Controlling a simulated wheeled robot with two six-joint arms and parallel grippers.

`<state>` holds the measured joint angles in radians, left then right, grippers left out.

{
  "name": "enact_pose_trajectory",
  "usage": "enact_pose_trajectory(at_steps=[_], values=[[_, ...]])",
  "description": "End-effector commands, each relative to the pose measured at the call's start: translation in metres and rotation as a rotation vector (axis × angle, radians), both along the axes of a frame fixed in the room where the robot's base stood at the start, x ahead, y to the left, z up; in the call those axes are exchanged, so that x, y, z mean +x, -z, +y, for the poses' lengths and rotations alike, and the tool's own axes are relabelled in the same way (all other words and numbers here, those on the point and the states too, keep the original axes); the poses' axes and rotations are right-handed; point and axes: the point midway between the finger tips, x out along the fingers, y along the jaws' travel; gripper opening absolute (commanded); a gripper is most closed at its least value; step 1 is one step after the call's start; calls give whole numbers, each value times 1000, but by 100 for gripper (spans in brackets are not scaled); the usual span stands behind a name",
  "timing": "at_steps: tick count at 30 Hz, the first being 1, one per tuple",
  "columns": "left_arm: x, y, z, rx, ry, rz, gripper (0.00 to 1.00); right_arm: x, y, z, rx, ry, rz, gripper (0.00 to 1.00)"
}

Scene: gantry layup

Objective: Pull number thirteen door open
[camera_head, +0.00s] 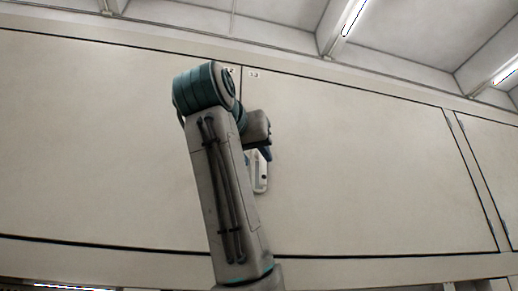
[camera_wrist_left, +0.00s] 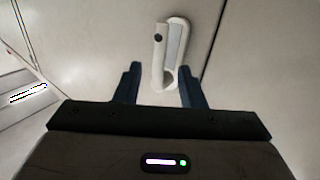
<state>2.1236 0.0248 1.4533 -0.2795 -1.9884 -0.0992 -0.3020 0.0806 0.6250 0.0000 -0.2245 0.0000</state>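The number thirteen door (camera_head: 370,160) is a large flat cream panel, shut, with a small "13" label (camera_head: 253,74) at its top left corner. Its white handle (camera_head: 261,172) shows just past my left arm in the head view. In the left wrist view the handle (camera_wrist_left: 172,52) is a pale upright bar on a grey recessed plate. My left gripper (camera_wrist_left: 160,83) is open. Its two dark blue fingers stand on either side of the handle's near end; I cannot tell whether they touch it. In the head view the left gripper (camera_head: 264,152) is partly hidden by its wrist. My right gripper is not in view.
Another cream door (camera_head: 100,140) lies to the left, its label partly hidden by my arm. A narrow seam (camera_head: 241,90) separates the two doors. A further panel (camera_head: 490,160) stands at the right. Ceiling lights (camera_head: 352,17) are above.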

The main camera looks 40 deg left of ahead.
Motion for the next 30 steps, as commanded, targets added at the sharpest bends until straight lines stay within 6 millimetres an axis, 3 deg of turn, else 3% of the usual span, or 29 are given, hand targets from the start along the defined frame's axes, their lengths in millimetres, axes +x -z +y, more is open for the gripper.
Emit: enact_pose_trajectory(at_steps=[2, 9, 19, 24, 30], values=[[9, -4, 3, 0, -1, 1, 36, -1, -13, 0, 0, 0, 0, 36], [32, -1, 9, 0, 0, 0, 36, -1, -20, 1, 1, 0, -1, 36], [35, 0, 10, 0, 0, -1, 36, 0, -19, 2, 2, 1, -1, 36], [35, 0, 10, 0, 0, -1, 3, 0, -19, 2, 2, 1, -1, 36], [35, 0, 10, 0, 0, -1, 0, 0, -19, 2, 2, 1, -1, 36]])
